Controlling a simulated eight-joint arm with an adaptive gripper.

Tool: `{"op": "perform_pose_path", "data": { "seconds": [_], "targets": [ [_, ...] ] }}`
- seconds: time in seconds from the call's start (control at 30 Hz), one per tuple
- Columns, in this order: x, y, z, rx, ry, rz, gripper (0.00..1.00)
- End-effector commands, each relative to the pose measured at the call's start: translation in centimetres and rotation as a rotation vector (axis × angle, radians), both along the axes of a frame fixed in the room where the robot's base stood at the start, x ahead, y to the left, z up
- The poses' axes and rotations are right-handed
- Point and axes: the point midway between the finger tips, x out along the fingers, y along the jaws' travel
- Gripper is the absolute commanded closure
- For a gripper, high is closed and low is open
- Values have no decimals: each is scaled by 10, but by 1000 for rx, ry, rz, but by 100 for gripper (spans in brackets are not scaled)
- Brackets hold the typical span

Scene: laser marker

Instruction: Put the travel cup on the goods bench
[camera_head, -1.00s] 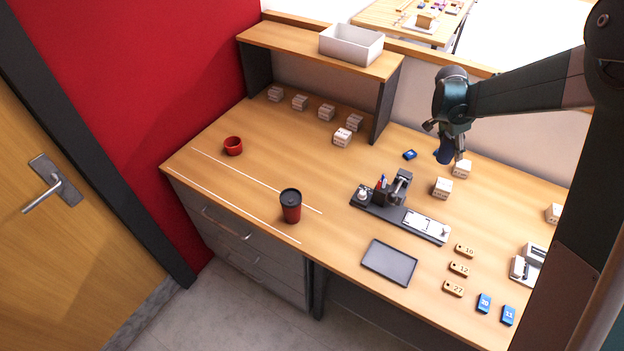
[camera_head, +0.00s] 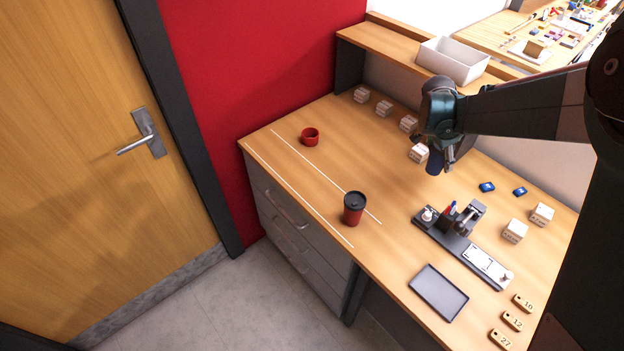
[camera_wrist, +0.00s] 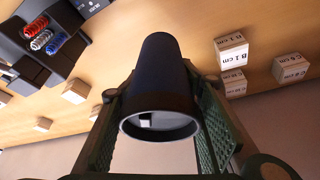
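A red travel cup with a black lid (camera_head: 353,210) stands upright on the wooden bench top (camera_head: 330,160), between two white lines near its front edge. My gripper (camera_head: 440,158) is up over the bench, right of the cup and apart from it. It is shut on a dark blue cylinder (camera_head: 434,165), which hangs below the fingers in the head view. In the wrist view the dark cylinder (camera_wrist: 162,85) sits between both fingers, its round rimmed end facing the camera. I cannot tell whether this is also a cup. My gripper hides part of the bench behind it.
A red mug (camera_head: 310,137) stands left on the bench. Pale cubes (camera_head: 384,108) sit by the shelf (camera_head: 395,44), which bears a white bin (camera_head: 452,60). A dark fixture (camera_head: 462,247) and a grey tray (camera_head: 438,292) lie right. Bench around the white lines is mostly clear.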

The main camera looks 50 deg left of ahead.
Motion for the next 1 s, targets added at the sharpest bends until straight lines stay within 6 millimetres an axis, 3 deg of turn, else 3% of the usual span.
{"op": "perform_pose_path", "data": {
  "seconds": [0.1,0.4,1.0],
  "targets": [
    [-22,34,0,0,0,46,70],
    [-80,108,0,0,0,152,70],
    [-217,238,1,0,0,365,70]
  ]
}}
